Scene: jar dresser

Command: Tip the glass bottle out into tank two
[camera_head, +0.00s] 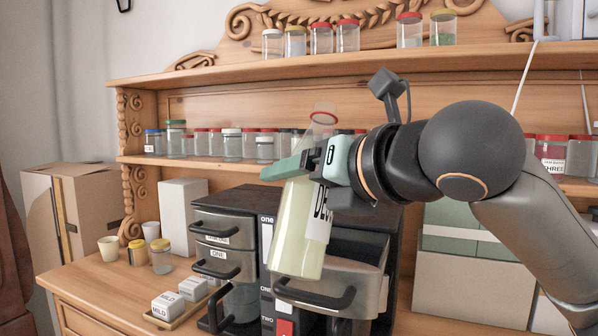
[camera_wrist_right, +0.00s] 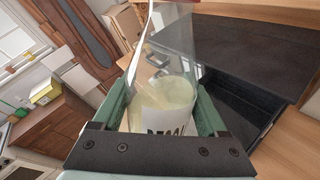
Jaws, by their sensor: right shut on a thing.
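The glass bottle (camera_head: 294,235) is clear, with a red rim, a partly readable label and pale yellow-green contents. My right gripper (camera_head: 290,168) is shut around its upper part and holds it in the air before the black machine, nearly upright, its top leaning a little right. The bottle also shows between the fingers in the right wrist view (camera_wrist_right: 165,92). The machine carries the words ONE and TWO. Behind the bottle is a grey-fronted drawer or tank (camera_head: 365,287); the bottle hides part of it. I cannot tell for sure which one is tank two. My left gripper is out of view.
Jars stand along the shelf (camera_head: 222,168) above the machine. On the dresser's left are cups, two small jars (camera_head: 161,257), a white box (camera_head: 181,212) and a tray of small MILD boxes (camera_head: 166,305). A grey-beige box (camera_head: 470,285) stands at right.

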